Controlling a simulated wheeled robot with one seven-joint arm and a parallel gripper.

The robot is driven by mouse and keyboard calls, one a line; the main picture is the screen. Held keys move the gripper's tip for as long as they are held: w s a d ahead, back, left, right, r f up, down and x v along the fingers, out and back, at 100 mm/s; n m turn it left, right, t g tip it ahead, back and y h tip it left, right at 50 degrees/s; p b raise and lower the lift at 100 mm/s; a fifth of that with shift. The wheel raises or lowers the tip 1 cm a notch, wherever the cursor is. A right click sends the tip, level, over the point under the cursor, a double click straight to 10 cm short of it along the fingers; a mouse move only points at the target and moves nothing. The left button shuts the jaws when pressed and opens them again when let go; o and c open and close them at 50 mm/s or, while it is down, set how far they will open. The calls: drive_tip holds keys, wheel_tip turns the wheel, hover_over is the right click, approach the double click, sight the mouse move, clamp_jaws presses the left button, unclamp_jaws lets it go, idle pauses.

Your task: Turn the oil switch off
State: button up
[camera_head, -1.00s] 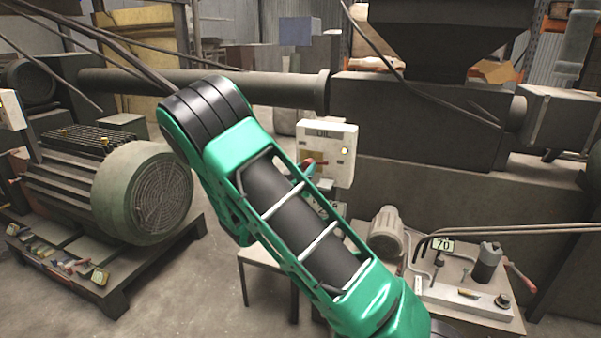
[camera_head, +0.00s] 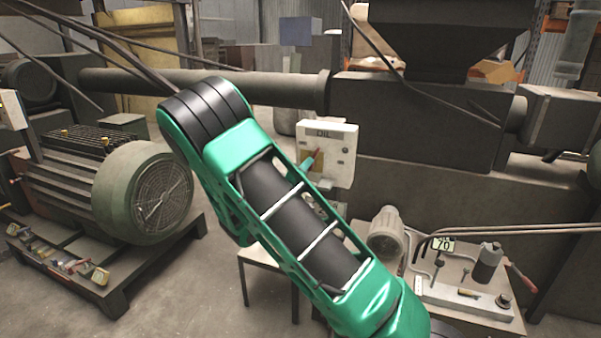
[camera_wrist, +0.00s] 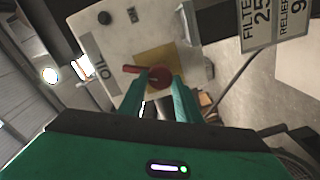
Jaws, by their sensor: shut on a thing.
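The white oil box (camera_head: 341,140) stands past my arm in the head view, with its OIL label at the top. Its small round lamp (camera_head: 345,150) is dark. In the wrist view the box (camera_wrist: 120,45) looks turned sideways, with a red rotary switch (camera_wrist: 160,77) on a yellow plate (camera_wrist: 157,57). The switch's handle points left in that view. My gripper (camera_wrist: 157,84) is shut on the red switch, with a green finger on each side of it. In the head view the red handle tilts up to the right, and my arm hides much of the gripper.
A dark horizontal pipe (camera_head: 270,89) runs behind my arm. A large motor (camera_head: 142,190) stands on a pallet at left. A cluttered bench (camera_head: 440,310) is at lower right. A sign reading FILTER (camera_wrist: 262,20) hangs near the box in the wrist view.

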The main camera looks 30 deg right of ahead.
drive_tip(key=n, duration=0.5)
drive_tip(key=shift+w+a, duration=0.1)
drive_tip(key=shift+f+n, duration=0.15)
drive_tip(key=shift+n, duration=0.15)
idle(0.3)
drive_tip(key=o, duration=1.1)
drive_tip(key=shift+c, duration=0.2)
drive_tip(key=v, duration=1)
drive_tip(key=shift+s+a, duration=0.25)
drive_tip(key=shift+a, duration=0.05)
